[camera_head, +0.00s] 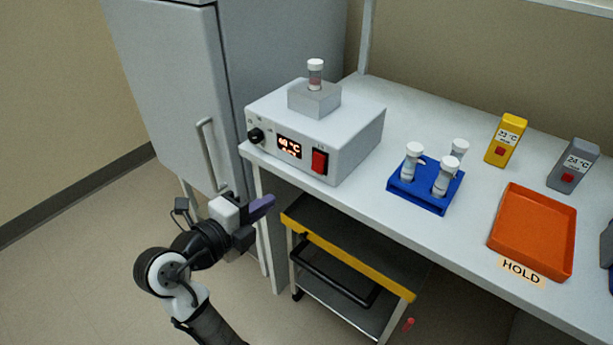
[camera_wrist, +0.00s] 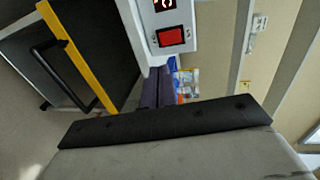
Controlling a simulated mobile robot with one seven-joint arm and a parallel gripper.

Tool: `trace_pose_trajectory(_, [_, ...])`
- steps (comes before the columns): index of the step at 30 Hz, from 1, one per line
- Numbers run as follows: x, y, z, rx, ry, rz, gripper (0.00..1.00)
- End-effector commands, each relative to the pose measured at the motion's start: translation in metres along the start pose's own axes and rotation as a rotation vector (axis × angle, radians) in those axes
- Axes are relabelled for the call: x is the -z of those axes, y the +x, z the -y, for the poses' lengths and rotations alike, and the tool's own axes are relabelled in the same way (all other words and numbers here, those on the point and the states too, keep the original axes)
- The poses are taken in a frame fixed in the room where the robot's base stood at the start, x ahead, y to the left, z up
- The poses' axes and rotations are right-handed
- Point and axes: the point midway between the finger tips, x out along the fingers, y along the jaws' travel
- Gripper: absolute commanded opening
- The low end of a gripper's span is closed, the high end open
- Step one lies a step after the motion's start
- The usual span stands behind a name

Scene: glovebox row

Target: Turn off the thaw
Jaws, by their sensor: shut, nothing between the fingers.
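The thaw unit (camera_head: 355,136) is a white box at the left end of the bench. Its front has a black knob (camera_head: 256,135), a lit temperature display (camera_head: 289,147) and a red rocker switch (camera_head: 320,161). A capped vial (camera_head: 315,76) stands in the grey block (camera_head: 314,99) on top. My gripper (camera_head: 264,205), with purple fingers, is shut and empty, below and in front of the unit, apart from it. In the wrist view, the red switch (camera_wrist: 171,36) shows above my shut fingers (camera_wrist: 158,78); the display is cut off by the top edge.
A blue rack (camera_head: 425,191) with capped vials, an orange tray (camera_head: 534,230) labelled HOLD, and yellow (camera_head: 506,141) and grey (camera_head: 573,165) temperature-marked devices are on the bench. A cart (camera_head: 350,262) with a yellow edge stands below. A fridge (camera_head: 172,85) with a handle stands left.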

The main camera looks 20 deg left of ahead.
Motion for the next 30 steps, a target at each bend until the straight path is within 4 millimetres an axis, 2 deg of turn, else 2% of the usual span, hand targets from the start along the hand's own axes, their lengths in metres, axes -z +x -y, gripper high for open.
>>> trace_pose_trajectory(5, [0.002,0.026,0.002,-0.002,-0.001,-0.006,0.0])
trace_pose_trajectory(12, [0.002,0.078,0.003,-0.002,-0.002,-0.006,0.0])
trace_pose_trajectory(18, [0.001,0.114,0.004,-0.001,-0.002,-0.004,0.0])
trace_pose_trajectory(24, [0.0,0.133,0.002,0.0,-0.001,0.0,0.0])
trace_pose_trajectory(30, [0.0,0.136,0.0,0.0,-0.001,0.001,0.0])
